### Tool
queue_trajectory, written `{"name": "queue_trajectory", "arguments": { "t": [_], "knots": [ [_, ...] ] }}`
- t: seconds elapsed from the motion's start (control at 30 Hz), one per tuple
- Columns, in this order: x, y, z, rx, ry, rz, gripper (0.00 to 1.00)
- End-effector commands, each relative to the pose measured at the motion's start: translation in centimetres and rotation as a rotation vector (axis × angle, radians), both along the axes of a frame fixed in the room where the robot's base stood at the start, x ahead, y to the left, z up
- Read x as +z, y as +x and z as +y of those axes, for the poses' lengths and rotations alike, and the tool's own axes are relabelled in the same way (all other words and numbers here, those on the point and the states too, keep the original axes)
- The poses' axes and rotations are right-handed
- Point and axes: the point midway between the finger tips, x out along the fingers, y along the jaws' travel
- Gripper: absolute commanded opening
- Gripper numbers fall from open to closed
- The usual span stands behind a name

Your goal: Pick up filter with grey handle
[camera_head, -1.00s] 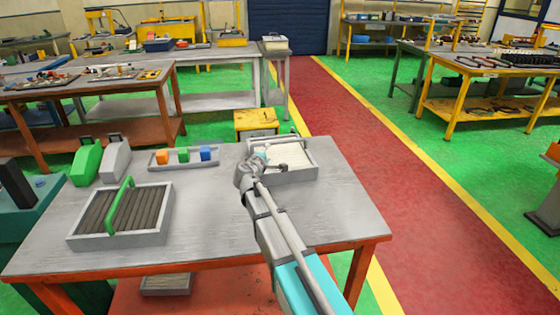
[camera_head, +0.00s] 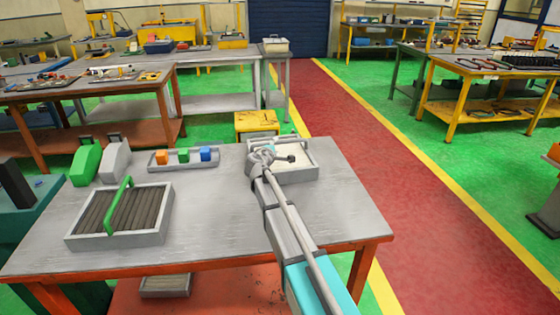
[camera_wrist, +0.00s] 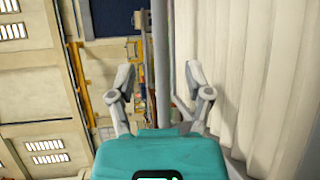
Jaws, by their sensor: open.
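The filter with the grey handle (camera_head: 298,174) is a grey-framed box with a white pleated top, at the far right of the near table. In the wrist view its pale pleats (camera_wrist: 240,70) fill the right side. Its grey handle (camera_wrist: 161,50) runs upright in the picture, between the two fingers as seen from the wrist. My gripper (camera_wrist: 158,76) is open and holds nothing. In the head view my arm reaches over the filter and hides part of it. Whether the fingers touch the handle I cannot tell.
On the same table (camera_head: 215,225) stand a similar filter with a green handle (camera_head: 119,212), a tray with coloured blocks (camera_head: 184,157), and a green (camera_head: 86,163) and a grey (camera_head: 115,160) upright piece. The table's middle is clear. A yellow stool (camera_head: 256,123) stands behind.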

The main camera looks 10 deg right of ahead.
Motion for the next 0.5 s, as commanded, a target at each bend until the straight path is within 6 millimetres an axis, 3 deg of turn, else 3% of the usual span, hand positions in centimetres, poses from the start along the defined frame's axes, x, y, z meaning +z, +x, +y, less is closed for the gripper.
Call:
{"name": "queue_trajectory", "arguments": {
  "t": [0.5],
  "knots": [
    [-0.18,0.88,-0.52,0.0,0.0,0.0,0.65]
  ]
}}
